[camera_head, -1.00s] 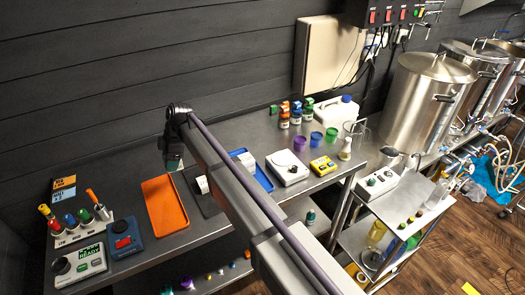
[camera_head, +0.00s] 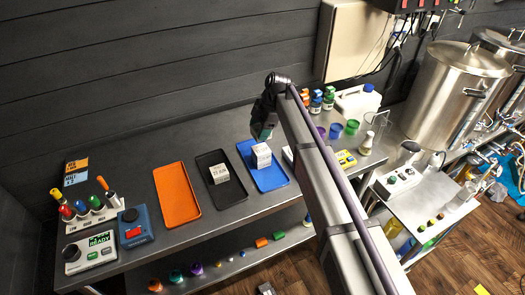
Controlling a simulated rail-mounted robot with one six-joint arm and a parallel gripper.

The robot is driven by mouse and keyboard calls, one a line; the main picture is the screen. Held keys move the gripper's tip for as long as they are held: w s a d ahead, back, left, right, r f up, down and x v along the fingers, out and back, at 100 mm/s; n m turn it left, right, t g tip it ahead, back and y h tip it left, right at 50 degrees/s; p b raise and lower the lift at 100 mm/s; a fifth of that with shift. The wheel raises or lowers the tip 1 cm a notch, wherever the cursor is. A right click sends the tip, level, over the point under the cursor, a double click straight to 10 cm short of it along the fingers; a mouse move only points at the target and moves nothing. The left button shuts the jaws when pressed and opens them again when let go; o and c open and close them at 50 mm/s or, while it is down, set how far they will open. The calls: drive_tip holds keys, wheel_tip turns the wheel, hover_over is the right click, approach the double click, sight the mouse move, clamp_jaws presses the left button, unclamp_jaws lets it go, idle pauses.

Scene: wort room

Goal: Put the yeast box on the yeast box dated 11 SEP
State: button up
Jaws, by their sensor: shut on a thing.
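My gripper (camera_head: 264,126) is above the far end of the blue tray (camera_head: 277,184). It is shut on a small box with green and pale faces (camera_head: 262,133), mostly hidden by the jaws; its date cannot be read. A white box (camera_head: 261,155) stands on the blue tray, just below and in front of the gripper. Another white box (camera_head: 219,173) with dark print stands on the black tray (camera_head: 229,194) to the left. The print on both is too small to read surely, so I cannot tell which is dated 11 SEP.
An empty orange tray (camera_head: 177,193) lies left of the black one. A blue device (camera_head: 134,228) and a pipette rack (camera_head: 93,216) stand further left. My arm crosses the bench's right part, near several small bottles (camera_head: 316,101) and cups (camera_head: 352,127).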

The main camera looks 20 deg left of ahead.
sight(256, 151)
wheel_tip(256, 151, down, 7)
drive_tip(key=b, duration=0.4)
drive_tip(key=shift+r+b, duration=0.15)
drive_tip(key=shift+b, duration=0.15)
drive_tip(key=shift+r, duration=0.25)
drive_tip(key=shift+f, duration=0.2)
drive_tip(key=o, duration=0.9)
drive_tip(key=shift+o, duration=0.2)
drive_tip(key=shift+r, duration=0.15)
drive_tip(key=shift+r+p, duration=0.35)
drive_tip(key=shift+p, duration=0.15)
drive_tip(key=p+v, duration=1)
drive_tip(key=v, duration=0.1)
drive_tip(key=shift+r, duration=0.2)
